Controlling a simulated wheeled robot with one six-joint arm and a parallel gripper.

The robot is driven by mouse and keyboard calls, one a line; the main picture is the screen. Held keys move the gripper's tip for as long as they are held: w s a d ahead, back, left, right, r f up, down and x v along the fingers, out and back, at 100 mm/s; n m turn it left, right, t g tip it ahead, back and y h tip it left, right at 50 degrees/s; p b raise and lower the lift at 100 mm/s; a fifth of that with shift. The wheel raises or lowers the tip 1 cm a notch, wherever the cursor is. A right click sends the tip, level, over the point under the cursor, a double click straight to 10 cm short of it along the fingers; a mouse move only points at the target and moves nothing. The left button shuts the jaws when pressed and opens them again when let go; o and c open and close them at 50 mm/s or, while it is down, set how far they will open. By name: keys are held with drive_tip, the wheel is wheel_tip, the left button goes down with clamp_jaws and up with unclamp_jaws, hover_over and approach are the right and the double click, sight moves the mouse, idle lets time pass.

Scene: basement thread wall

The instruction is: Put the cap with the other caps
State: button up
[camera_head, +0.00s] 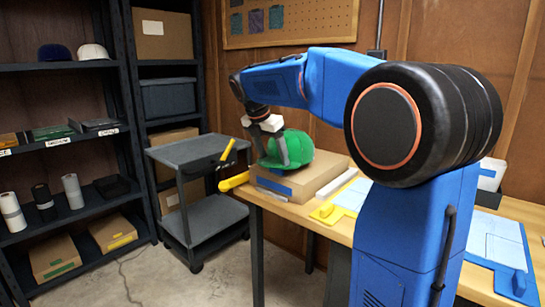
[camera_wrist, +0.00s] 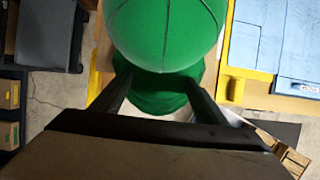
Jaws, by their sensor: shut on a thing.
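The green cap (camera_head: 296,147) is at the top of a cardboard box (camera_head: 318,172) on the workbench; I cannot tell if it rests on the box or is just clear of it. My gripper (camera_head: 275,152) is shut on the cap from above, at its left part. In the wrist view the cap (camera_wrist: 165,35) fills the top centre, with its brim between my two fingers (camera_wrist: 163,98). The other caps, a dark blue cap (camera_head: 54,53) and an off-white cap (camera_head: 92,52), sit side by side on the upper left shelf (camera_head: 60,66).
A grey cart (camera_head: 190,150) stands between the shelving and the workbench (camera_head: 290,207). Lower shelves hold labelled flat items (camera_head: 52,132), rolls (camera_head: 72,190) and boxes (camera_head: 55,257). A yellow-handled tool (camera_head: 234,181) lies near the bench's left end. The concrete floor (camera_head: 140,280) before the shelves is open.

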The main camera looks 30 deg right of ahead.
drive_tip(key=shift+f, duration=0.55)
drive_tip(key=o, duration=1.2)
drive_tip(key=shift+r, duration=0.3)
drive_tip(key=v, duration=1.2)
drive_tip(key=shift+r, duration=0.25)
